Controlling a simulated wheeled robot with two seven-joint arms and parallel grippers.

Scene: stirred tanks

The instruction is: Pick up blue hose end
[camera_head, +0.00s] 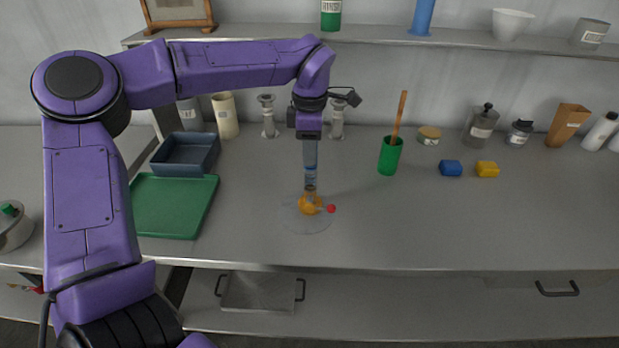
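My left gripper (310,150) points straight down over the middle of the bench. Below it, in line, is a small part with a blue band (310,168), perhaps the blue hose end. Whether the fingers are open or shut on it is too small to tell. Under it stands an orange piece (309,205) with a red knob (331,209) at its right, on or in a clear round base (307,223). No other hose is clearly visible. My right gripper is out of view.
A green tray (172,207) and a dark blue-grey bin (186,155) lie left. Metal fittings (268,118) stand behind the gripper. The front right bench is clear.

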